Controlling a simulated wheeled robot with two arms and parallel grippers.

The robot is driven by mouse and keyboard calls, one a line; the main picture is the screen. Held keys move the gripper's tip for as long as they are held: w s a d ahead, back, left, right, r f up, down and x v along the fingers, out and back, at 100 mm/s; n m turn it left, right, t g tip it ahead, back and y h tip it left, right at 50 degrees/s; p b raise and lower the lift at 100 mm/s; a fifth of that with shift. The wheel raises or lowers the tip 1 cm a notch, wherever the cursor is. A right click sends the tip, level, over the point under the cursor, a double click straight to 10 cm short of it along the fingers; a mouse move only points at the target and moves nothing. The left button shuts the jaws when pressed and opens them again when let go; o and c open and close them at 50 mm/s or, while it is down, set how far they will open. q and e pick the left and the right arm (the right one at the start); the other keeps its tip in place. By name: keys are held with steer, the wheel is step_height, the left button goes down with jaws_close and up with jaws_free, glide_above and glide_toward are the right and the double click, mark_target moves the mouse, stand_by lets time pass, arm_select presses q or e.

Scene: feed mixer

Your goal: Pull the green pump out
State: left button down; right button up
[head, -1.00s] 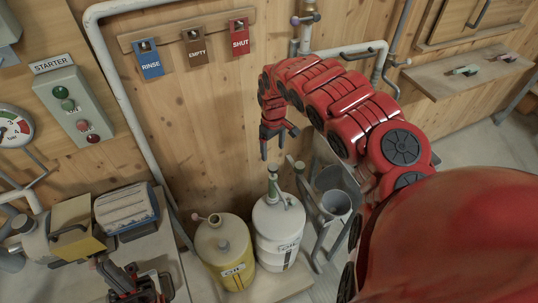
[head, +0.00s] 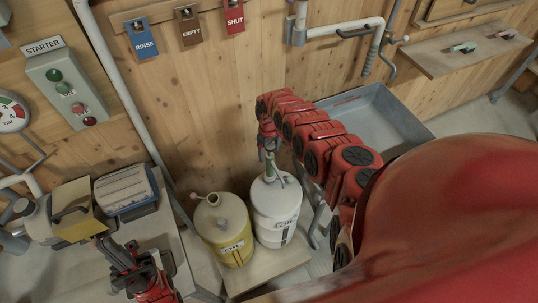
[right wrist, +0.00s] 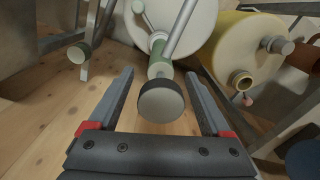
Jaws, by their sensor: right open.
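The green pump (head: 269,168) stands upright in the top of a white canister (head: 276,215). In the right wrist view the pump (right wrist: 160,66) has a green shaft, a dark round knob nearest the camera and a grey spout. My right gripper (head: 268,150) is at the pump's top in the head view. In the right wrist view the open fingers (right wrist: 159,74) lie on either side of the knob and shaft, with gaps on both sides. My left gripper (head: 128,280) is low at the left, away from the canisters; its jaw opening is unclear.
A yellow canister (head: 224,232) stands close left of the white one on a low board (head: 272,268). A grey basin (head: 375,118) is at the back right. The wooden wall (head: 200,120) is close behind.

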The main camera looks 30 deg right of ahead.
steer(key=shift+f+b, duration=0.5)
steer(key=shift+f, duration=0.85)
steer(key=shift+r, duration=0.1)
jaws_close()
